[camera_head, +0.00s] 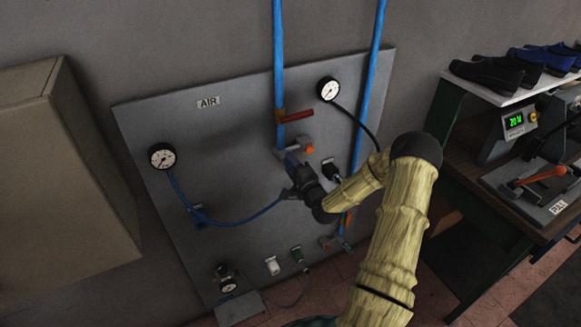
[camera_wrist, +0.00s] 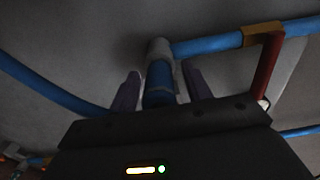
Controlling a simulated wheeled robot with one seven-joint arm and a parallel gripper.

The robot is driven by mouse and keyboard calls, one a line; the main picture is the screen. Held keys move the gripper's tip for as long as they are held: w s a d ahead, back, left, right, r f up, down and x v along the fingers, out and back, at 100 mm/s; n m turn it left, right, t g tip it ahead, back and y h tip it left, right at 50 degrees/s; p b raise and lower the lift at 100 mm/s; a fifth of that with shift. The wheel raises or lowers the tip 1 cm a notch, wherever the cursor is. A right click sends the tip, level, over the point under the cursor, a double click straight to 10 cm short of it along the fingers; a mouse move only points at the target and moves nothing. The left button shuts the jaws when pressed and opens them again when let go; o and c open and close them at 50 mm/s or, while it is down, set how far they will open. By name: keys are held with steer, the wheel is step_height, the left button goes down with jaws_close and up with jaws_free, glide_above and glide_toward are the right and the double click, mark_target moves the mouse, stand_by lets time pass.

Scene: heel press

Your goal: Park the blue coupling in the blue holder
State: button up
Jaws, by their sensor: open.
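The blue coupling (camera_head: 291,160) is at the lower end of the left blue pipe on the grey panel, partly hidden by my gripper (camera_head: 297,174). In the wrist view the blue coupling (camera_wrist: 158,82) lies between the two fingers of my gripper (camera_wrist: 160,88), its far end against a grey collar (camera_wrist: 158,48). The fingers are open, one on each side of it; a thin gap shows beside the right finger. A small blue bracket, apparently the blue holder (camera_head: 198,210), is on the left of the panel, with the blue hose (camera_head: 245,219) passing by it.
A red valve lever (camera_head: 296,116) sits on the pipe above, also in the wrist view (camera_wrist: 265,75). An orange-ended fitting (camera_head: 308,149) is close right. Gauges (camera_head: 162,155) and (camera_head: 328,89) are on the panel. A cabinet (camera_head: 60,180) stands left, a bench (camera_head: 475,170) right.

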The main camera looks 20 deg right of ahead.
stand_by(0.5)
jaws_close()
steer(key=shift+s, duration=0.2)
steer(key=shift+s+d, duration=0.1)
steer(key=shift+s, duration=2.7)
steer(key=shift+s, duration=0.25)
steer(key=a+f+b, duration=0.5)
steer(key=a+f, duration=0.1)
steer(key=a, duration=0.4)
steer(key=a+f+b, duration=0.5)
steer(key=a+f, duration=0.1)
steer(key=a, duration=0.5)
steer(key=s+a+f+b, duration=0.1)
steer(key=a+f+b, duration=0.4)
steer(key=a, duration=0.6)
steer(key=shift+f, duration=0.5)
stand_by(1.7)
